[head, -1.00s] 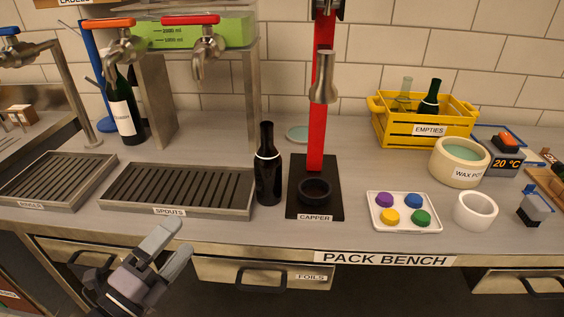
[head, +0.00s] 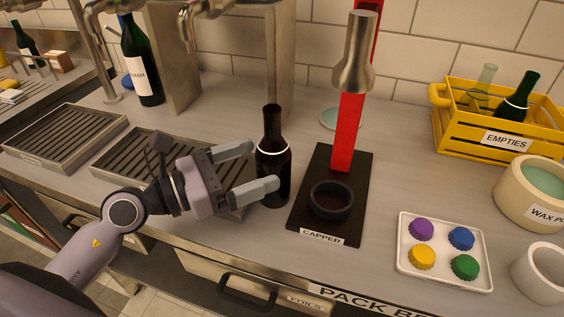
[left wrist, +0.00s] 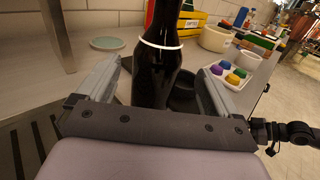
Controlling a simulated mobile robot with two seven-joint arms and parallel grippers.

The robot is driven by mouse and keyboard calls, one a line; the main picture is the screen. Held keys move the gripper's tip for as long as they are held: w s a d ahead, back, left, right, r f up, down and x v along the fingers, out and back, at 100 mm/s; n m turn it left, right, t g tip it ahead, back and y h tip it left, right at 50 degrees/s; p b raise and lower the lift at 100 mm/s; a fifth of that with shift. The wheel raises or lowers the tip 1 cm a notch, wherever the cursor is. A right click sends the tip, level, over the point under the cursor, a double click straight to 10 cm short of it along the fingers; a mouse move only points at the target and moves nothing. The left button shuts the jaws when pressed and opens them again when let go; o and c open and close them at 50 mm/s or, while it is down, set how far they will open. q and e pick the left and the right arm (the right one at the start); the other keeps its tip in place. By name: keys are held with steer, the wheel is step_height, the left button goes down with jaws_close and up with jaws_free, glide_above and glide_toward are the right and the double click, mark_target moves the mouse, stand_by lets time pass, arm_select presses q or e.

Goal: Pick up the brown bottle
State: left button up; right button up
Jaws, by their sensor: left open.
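The brown bottle (head: 272,150) stands upright on the bench, dark with a white ring at its shoulder, between the drip trays and the capper. My left gripper (head: 260,168) is open at the bottle, its fingers pointing right, one on the far side and one on the near side. In the left wrist view the bottle (left wrist: 156,70) stands between the two open fingers (left wrist: 160,88), with gaps visible beside it. The near finger hides part of the bottle's lower body in the head view. My right gripper does not show.
The capper (head: 330,205), with its red post, stands just right of the bottle. A slatted drip tray (head: 117,160) lies left.

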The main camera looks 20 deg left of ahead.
mark_target(282, 156)
arm_select(q)
steer(key=x, duration=0.4)
steer(key=p+x, duration=0.1)
steer(key=x, duration=0.1)
steer(key=shift+w+f, duration=0.25)
steer(key=shift+f, duration=0.1)
steer(key=shift+c, duration=0.2)
steer(key=c, duration=1.1)
steer(key=shift+c, duration=0.4)
steer(key=shift+r, duration=0.1)
